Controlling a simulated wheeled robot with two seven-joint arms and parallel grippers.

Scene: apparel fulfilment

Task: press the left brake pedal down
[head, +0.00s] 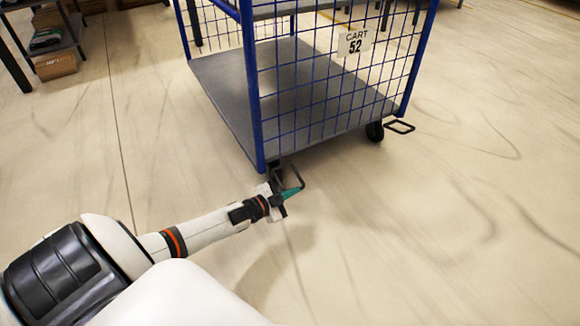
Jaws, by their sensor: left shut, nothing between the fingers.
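A blue wire-mesh cart (258,110) with a grey deck stands ahead of me, with a sign reading CART 52. Its left brake pedal (299,174), a thin dark loop, sticks out at the near left corner by the caster. The right brake pedal (400,127) is a similar loop beside the right caster. My left gripper (292,192) is shut and empty, with its green-tipped fingers at the left pedal. The fingers overlap the loop in the picture; I cannot tell whether they touch it. The left caster is mostly hidden behind my gripper. My right gripper is not in view.
The right caster (375,131) stands on the pale floor. A dark shelf (62,42) with boxes stands at the far upper left. The floor (450,220) to the right and in front of the cart is clear.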

